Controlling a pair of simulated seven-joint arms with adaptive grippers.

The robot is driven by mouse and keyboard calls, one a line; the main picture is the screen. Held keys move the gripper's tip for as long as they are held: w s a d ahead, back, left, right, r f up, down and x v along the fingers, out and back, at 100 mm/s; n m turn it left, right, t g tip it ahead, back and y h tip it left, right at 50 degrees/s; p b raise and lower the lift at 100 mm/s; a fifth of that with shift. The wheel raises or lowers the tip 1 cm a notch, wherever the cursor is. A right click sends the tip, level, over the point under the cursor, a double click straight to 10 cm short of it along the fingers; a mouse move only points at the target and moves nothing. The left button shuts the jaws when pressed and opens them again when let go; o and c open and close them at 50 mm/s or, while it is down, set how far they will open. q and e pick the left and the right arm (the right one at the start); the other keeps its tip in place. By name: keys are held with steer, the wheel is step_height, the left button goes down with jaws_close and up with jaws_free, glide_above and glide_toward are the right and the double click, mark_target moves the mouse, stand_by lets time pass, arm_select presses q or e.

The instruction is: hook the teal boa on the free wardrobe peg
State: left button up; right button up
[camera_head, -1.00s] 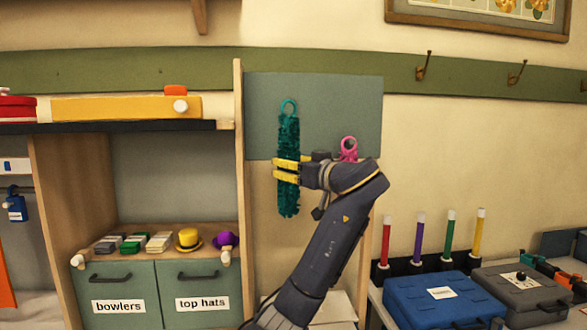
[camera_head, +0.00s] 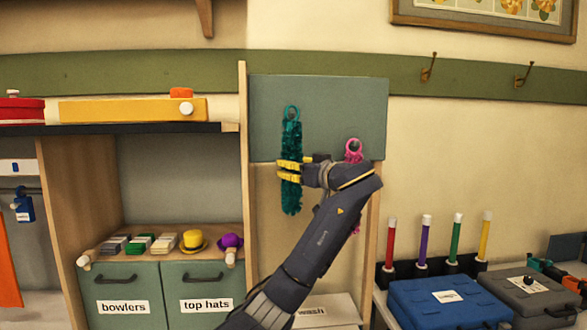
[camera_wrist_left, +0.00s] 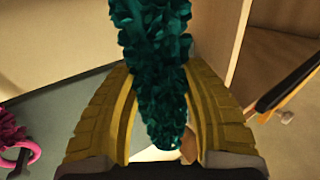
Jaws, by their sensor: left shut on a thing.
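The teal boa (camera_head: 291,200) hangs upright in front of the grey-green wardrobe panel, its teal ring (camera_head: 292,112) at the top. My left gripper (camera_head: 289,171) is shut around the boa's middle with yellow fingers. In the left wrist view the boa (camera_wrist_left: 155,70) runs between the fingers. A pink ring (camera_head: 353,147) sits to the right, on a pink boa mostly hidden behind my arm; this ring also shows in the left wrist view (camera_wrist_left: 36,148), around a dark peg (camera_wrist_left: 22,162). No free peg is clearly visible; I cannot tell whether the teal ring touches one. My right gripper is not in view.
A wooden upright (camera_head: 243,180) stands just left of the boa. Shelves with hats and drawers marked bowlers and top hats are further left. Brass hooks (camera_head: 428,68) line the green rail at right. Blue (camera_head: 445,300) and grey cases sit lower right.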

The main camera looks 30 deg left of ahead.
arm_select(q)
steer(key=shift+w+a+f, duration=0.25)
steer(key=shift+w+a, duration=0.4)
steer(key=shift+w, duration=0.2)
steer(key=shift+w+a+f, duration=0.25)
steer(key=shift+w+a, duration=0.35)
steer(key=shift+w, duration=0.2)
steer(key=shift+a+f, duration=0.1)
